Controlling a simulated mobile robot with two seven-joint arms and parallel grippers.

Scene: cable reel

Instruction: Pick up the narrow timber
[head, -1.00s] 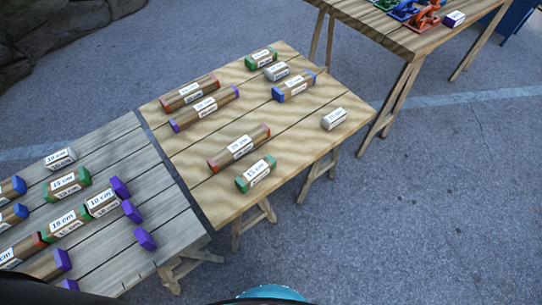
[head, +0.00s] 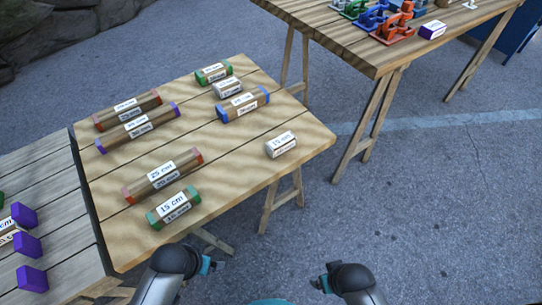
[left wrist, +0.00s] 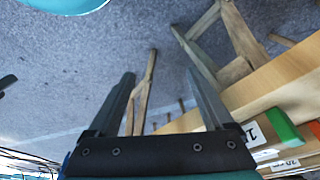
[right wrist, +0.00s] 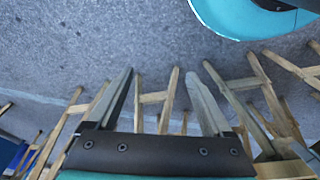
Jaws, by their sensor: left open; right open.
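Several labelled timbers lie on the light wooden table in the head view. A slim purple-ended timber (head: 138,128) lies beside a red-ended one (head: 127,110) at the far left. Another red-ended timber (head: 162,174) and a green-ended one (head: 173,207) lie near the front. A blue-ended one (head: 243,104), a second green-ended one (head: 213,73) and two pale short ones (head: 228,88) (head: 281,144) lie to the right. Which is the narrow timber I cannot tell. My left gripper (left wrist: 160,75) and right gripper (right wrist: 160,75) are open and empty, off the table's front edge.
The light table (head: 310,135) has bare room between timbers. A grey table (head: 60,265) with purple-ended pieces adjoins it at left. Another table (head: 375,60) at the back right carries blue and orange clamps (head: 392,27). Trestle legs (head: 285,195) stand below the light table.

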